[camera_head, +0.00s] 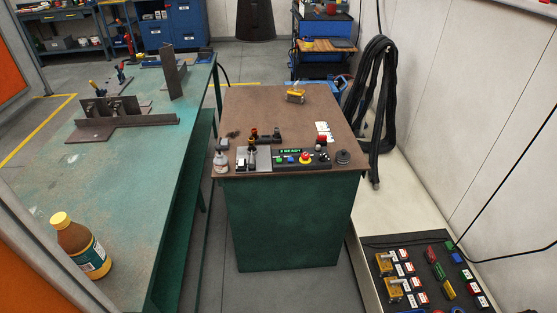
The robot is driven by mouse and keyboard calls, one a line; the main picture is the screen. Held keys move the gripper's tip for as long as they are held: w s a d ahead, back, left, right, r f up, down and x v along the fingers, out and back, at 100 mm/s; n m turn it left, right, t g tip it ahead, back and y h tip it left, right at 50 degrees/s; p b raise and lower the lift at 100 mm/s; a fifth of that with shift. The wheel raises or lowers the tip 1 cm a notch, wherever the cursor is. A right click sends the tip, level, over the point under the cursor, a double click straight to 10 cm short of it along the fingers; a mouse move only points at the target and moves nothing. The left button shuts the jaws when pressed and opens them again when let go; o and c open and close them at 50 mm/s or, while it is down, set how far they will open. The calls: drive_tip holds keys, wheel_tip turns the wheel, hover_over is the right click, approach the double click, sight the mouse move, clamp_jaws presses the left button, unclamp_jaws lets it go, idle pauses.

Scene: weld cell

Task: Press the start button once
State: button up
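A dark control panel (315,164) lies near the front edge of a brown-topped cabinet in the middle of the view. A green lit display (290,151) on it seems to read "READY". Below the display are a small green button (280,160) and a blue button (291,160). The labels are too small to read, so I cannot tell which is the start button. My gripper is not in view.
Beside the panel stand a small white bottle (221,162), a metal plate with small levers (254,158) and a dark round knob (343,157). A yellow device (295,95) sits farther back. A green workbench (160,170) is at left, a component tray (375,240) at lower right.

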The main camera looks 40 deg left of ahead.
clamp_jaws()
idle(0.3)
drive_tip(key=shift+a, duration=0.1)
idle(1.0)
